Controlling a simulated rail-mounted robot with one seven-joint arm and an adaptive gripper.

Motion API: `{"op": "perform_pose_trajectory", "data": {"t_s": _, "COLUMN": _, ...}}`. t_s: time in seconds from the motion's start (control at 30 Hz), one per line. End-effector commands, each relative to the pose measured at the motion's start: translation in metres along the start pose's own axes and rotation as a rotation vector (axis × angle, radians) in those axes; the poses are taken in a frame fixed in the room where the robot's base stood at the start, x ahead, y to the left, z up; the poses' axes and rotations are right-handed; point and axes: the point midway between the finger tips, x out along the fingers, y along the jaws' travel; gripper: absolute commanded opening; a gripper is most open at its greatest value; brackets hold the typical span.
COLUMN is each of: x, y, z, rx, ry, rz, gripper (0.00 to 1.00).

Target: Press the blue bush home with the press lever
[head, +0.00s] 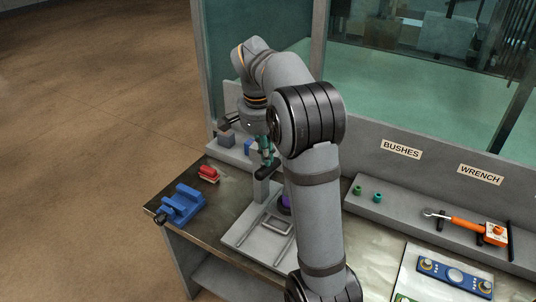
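The press has a flat grey base (247,240) and a short upright with a black piece (267,172). A purple-blue round piece (285,201) shows beside my arm, mostly hidden by it; I cannot tell whether it is the blue bush. No press lever can be made out clearly.
A blue vise (182,204) and a red-topped item (208,174) sit left of the press. Two green bushes (377,197) stand on the grey ledge under the BUSHES label (401,149). An orange-handled wrench (462,224) lies right of them. A blue plate (455,275) lies front right.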

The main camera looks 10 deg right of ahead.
Motion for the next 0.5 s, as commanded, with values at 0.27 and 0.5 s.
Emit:
{"op": "perform_pose_trajectory", "data": {"t_s": 0.27, "x": 0.004, "y": 0.003, "z": 0.007, "rx": 0.002, "ry": -0.028, "rz": 0.018, "gripper": 0.00}}
{"op": "perform_pose_trajectory", "data": {"t_s": 0.5, "x": -0.030, "y": 0.002, "z": -0.006, "rx": 0.002, "ry": -0.020, "rz": 0.010, "gripper": 0.00}}
